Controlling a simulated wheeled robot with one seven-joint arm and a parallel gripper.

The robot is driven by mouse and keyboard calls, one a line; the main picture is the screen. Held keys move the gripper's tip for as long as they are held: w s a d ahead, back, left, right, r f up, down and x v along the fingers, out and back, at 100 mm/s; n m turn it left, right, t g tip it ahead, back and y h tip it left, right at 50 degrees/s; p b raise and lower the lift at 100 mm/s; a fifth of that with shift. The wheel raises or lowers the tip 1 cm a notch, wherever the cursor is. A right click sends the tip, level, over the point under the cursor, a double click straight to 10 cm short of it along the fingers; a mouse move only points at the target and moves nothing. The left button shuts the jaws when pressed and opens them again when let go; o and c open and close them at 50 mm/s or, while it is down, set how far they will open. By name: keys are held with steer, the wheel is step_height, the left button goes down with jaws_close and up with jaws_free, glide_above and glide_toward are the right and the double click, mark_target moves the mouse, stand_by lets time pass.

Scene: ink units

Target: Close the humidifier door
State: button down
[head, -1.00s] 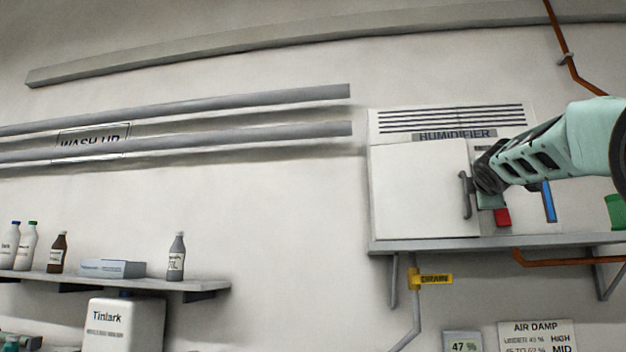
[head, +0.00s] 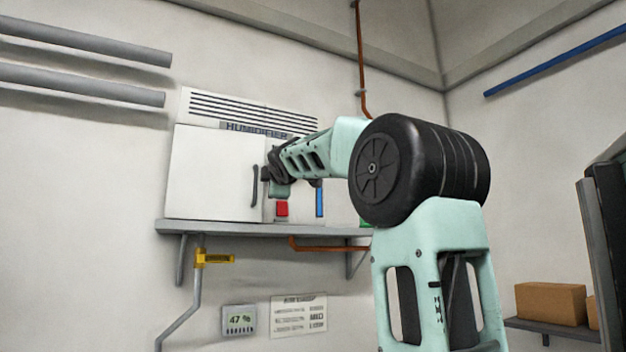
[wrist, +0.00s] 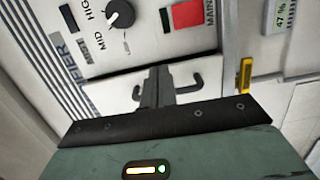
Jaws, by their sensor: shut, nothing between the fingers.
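The humidifier (head: 255,132) is a white cabinet on a wall shelf, with slatted vents on top. Its white door (head: 210,175) covers the left part and looks flush or nearly so; I cannot tell if a small gap remains. A dark bar handle (head: 254,187) is at the door's right edge. My gripper (head: 275,192) is just right of the handle, at the door's edge. In the wrist view my gripper (wrist: 158,82) has its fingers together and empty, in front of the handle (wrist: 192,84), hiding its middle; contact is unclear.
Right of the door are a red switch (head: 282,209), a blue gauge (head: 320,202) and a knob (wrist: 120,13). A 47 % display (head: 239,320) hangs below.

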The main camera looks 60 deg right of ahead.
steer(key=s+d, duration=0.3)
steer(key=s, duration=0.6)
steer(key=a+n+t+y+b, duration=0.3)
steer(key=a+y+b, duration=0.1)
steer(key=a+b, duration=0.75)
steer(key=p+x, duration=0.8)
steer(key=x, duration=0.5)
steer(key=shift+d, duration=0.3)
steer(key=shift+s, duration=0.1)
